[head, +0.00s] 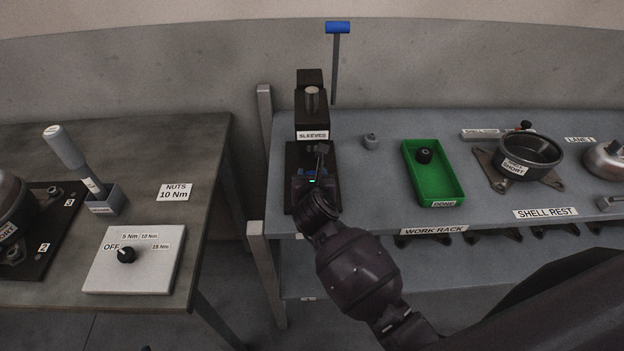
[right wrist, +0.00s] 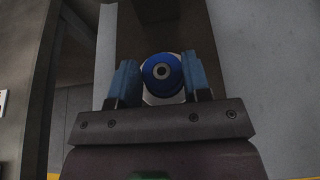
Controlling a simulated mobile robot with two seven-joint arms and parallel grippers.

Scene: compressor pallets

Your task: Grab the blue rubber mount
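The blue rubber mount (right wrist: 162,73) shows in the right wrist view as a round blue disc with a pale metal ring and a dark hole in its middle. A pale part shows around its lower edge. My right gripper (right wrist: 161,80) has one finger on each side of the mount, close to its edges. I cannot tell whether the fingers press on it. In the head view my right gripper (head: 319,160) is over the black base of the sleeves stand, and the mount cannot be made out there. My left gripper is not in view.
The black sleeves stand (head: 311,114) rises just behind my right gripper, with a blue-topped post (head: 338,28) beside it. A small grey part (head: 370,142) and a green tray (head: 433,190) lie to the right on the rack. The left table (head: 213,150) stands across a gap.

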